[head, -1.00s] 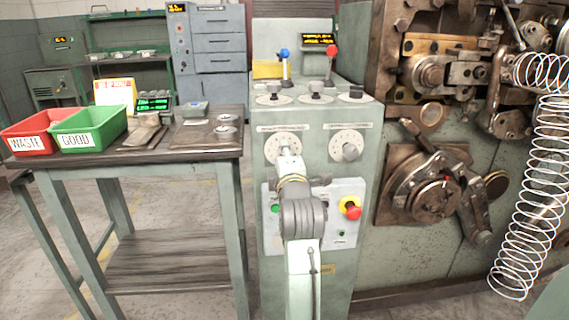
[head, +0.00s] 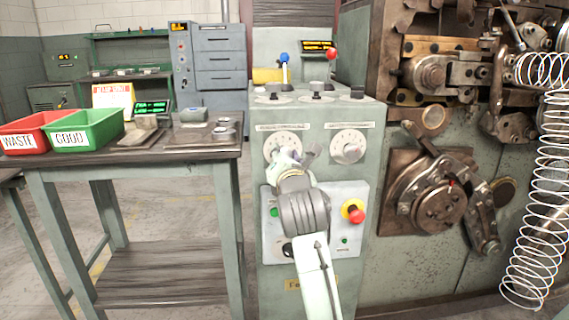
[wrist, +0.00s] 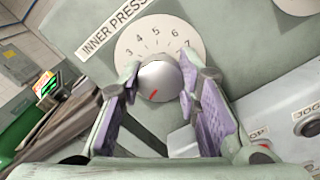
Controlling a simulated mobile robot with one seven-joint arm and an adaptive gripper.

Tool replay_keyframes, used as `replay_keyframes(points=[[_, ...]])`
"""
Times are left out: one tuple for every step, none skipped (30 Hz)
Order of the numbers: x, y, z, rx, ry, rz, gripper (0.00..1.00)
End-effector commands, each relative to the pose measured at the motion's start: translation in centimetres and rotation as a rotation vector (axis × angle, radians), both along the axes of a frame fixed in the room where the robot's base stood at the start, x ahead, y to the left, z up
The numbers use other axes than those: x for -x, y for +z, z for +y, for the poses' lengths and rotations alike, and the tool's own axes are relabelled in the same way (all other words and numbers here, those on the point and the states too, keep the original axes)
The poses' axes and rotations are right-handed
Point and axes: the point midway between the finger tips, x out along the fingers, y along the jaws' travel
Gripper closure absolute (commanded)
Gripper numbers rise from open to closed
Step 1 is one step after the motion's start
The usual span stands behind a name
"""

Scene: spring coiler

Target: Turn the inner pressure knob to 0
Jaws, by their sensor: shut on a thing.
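The inner pressure knob (wrist: 160,82) is a round grey knob on a white dial (wrist: 160,35) labelled INNER PRESS. In the wrist view the numbers 3 to 7 show above it. A red mark (wrist: 153,93) on the knob is on its lower side, away from these numbers. My gripper (head: 285,155) is at the left dial on the machine's front, its two purple-padded fingers shut on the knob from either side. In the head view my gripper hides the knob and part of the dial (head: 270,150).
A second dial with its knob (head: 349,151) is just to the right. Below is a panel with a red emergency button (head: 356,215) and a green button (head: 274,211). A workbench (head: 130,158) with red and green bins is left. A coiled spring (head: 548,200) hangs at right.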

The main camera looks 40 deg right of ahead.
Motion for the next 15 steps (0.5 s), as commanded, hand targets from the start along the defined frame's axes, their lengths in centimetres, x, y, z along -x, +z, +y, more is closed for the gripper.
replay_keyframes(points=[[0.07, -0.22, -0.09, 0.027, -0.002, 0.017, 0.97], [0.05, -0.20, -0.07, 0.043, -0.002, 0.027, 0.97], [0.03, -0.20, -0.04, 0.063, -0.001, 0.039, 0.97], [0.03, -0.21, -0.04, 0.076, -0.001, 0.048, 0.97], [0.03, -0.21, -0.05, 0.087, -0.001, 0.054, 0.97], [0.04, -0.19, -0.07, 0.103, -0.002, 0.065, 0.97], [0.05, -0.16, -0.06, 0.114, -0.001, 0.071, 0.97], [0.04, -0.14, -0.05, 0.122, -0.001, 0.076, 0.97], [0.03, -0.12, -0.03, 0.133, 0.000, 0.083, 0.97], [0.01, -0.12, -0.02, 0.142, 0.001, 0.088, 0.97], [0.00, -0.12, -0.01, 0.148, 0.001, 0.092, 0.97], [-0.01, -0.12, 0.00, 0.154, 0.001, 0.097, 0.97], [-0.02, -0.12, 0.01, 0.159, 0.001, 0.099, 0.97], [-0.01, -0.11, 0.00, 0.162, 0.001, 0.101, 0.97], [-0.01, -0.11, 0.00, 0.166, 0.001, 0.104, 0.97]])
